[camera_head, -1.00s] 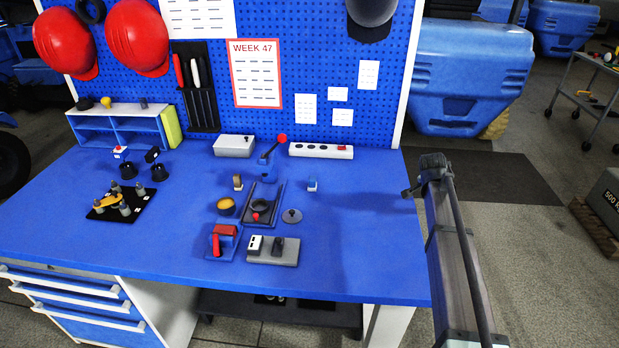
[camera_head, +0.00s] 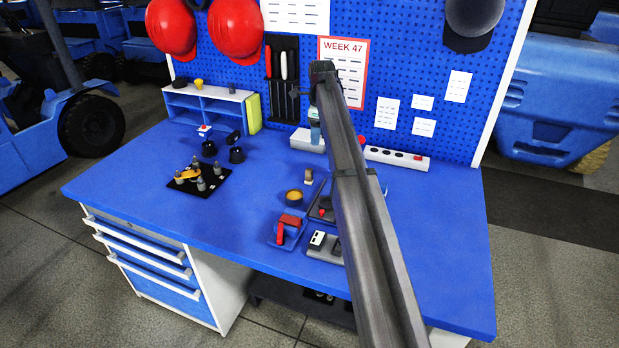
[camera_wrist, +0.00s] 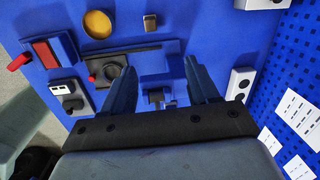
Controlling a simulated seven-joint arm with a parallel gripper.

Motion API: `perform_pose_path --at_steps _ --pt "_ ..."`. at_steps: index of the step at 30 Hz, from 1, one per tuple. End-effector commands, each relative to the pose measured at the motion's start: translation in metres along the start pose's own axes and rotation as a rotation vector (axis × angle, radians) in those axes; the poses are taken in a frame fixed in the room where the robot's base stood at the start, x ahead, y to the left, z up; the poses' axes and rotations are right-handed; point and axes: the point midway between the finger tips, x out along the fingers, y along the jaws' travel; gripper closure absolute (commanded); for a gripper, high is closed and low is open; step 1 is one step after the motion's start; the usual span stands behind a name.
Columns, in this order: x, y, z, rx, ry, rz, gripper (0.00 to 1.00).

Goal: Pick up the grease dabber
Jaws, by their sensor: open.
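A small tan-topped piece (camera_head: 308,177), which may be the grease dabber, stands on the blue bench beside a round tin with a yellow top (camera_head: 294,197). In the wrist view the same piece (camera_wrist: 150,22) is at the top, right of the tin (camera_wrist: 97,24), apart from my fingers. My gripper (camera_wrist: 161,88) is open, its two blue fingers over the bench with nothing held. A small dark fixture (camera_wrist: 158,96) shows between the fingers, beneath them.
A black tray with a ring (camera_wrist: 113,70) lies left of my fingers; a white switch strip (camera_head: 397,158) is to the right. A red-handled fixture (camera_head: 287,230) and a socket block (camera_head: 324,246) sit at the front. The pegboard (camera_head: 420,70) rises behind.

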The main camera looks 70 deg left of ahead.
Motion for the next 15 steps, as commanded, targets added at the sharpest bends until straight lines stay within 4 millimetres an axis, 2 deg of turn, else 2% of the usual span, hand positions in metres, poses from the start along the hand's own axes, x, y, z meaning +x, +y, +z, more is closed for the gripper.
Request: perform_pose_path --at_steps 1,4,11,15 --pt "0.015 -0.001 0.011 0.024 0.018 0.028 0.40" --pt "0.035 0.003 0.021 0.065 0.047 0.064 0.40" --pt "0.052 0.007 0.025 0.090 0.066 0.084 0.40" --pt "0.069 0.009 0.023 0.090 0.065 0.084 0.40"
